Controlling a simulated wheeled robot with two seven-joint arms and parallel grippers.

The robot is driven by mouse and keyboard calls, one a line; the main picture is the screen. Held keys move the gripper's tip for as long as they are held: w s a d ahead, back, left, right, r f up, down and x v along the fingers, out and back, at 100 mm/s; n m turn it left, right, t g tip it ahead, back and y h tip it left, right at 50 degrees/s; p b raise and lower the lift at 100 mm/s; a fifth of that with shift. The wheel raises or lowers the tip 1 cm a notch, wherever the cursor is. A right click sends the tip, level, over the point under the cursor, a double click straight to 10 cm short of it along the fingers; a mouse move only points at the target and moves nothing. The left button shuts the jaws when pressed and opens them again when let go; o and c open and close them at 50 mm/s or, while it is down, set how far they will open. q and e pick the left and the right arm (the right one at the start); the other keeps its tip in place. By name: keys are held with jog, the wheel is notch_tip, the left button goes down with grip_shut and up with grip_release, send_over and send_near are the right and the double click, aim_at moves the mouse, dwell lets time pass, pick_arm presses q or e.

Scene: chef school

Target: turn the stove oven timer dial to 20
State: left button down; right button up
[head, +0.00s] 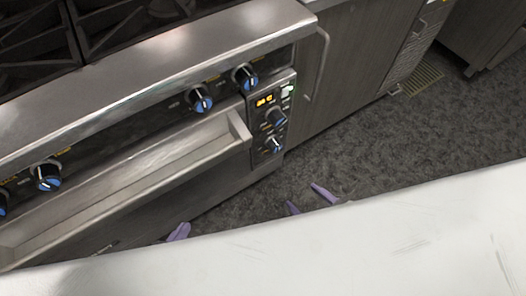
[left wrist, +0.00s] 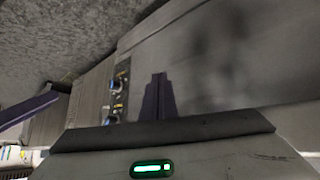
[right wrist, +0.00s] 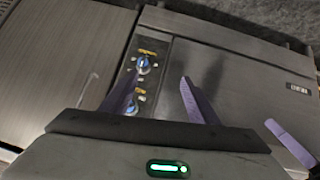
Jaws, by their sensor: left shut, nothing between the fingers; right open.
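The stove's oven control panel (head: 264,128) has an orange-lit display with two black dials with blue faces below it, an upper dial (head: 276,118) and a lower dial (head: 273,145). Their labels and settings are too small to read, so I cannot tell which is the timer. Both dials also show in the left wrist view (left wrist: 117,83) and the right wrist view (right wrist: 143,65). My left gripper (head: 178,232) is shut and empty, left of and below the panel. My right gripper (head: 310,199) is open and empty, right of and below the panel, apart from the dials.
Several other knobs (head: 201,99) line the stove front. A steel handle ledge (head: 130,185) runs left of the panel. My white body covers the bottom of the head view. Grey floor (head: 420,140) is clear at right.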

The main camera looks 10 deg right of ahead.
jog(key=w+d+f+n+t+b, duration=0.2)
jog(key=w+d+f+n+b, duration=0.1)
jog(key=w+f+n+b, duration=0.3)
jog(key=n+t+y+b, duration=0.45)
jog(key=n+b, duration=1.05)
jog(key=n, duration=1.7)
send_near(279, 150)
jog(key=shift+t+h, duration=0.25)
jog(key=shift+t, duration=0.2)
jog(key=x, duration=0.3)
jog(key=b+x, duration=0.1)
jog(key=x, duration=0.5)
jog(key=shift+w+a+f+b, duration=0.15)
jog(key=shift+a+f+b, duration=0.15)
jog(key=shift+a+f, duration=0.05)
pick_arm(q)
jog(key=w+d+f+h, duration=0.1)
jog(key=d+f, duration=0.2)
jog(key=f, duration=0.2)
jog(key=w+d+f+m+g+h, duration=0.1)
jog(key=d+f, duration=0.2)
jog(key=f, duration=0.3)
jog(key=shift+w+h, duration=0.3)
jog(key=shift+h, duration=0.1)
jog(key=shift+d, duration=0.1)
pick_arm(e)
jog(key=c, duration=1.1)
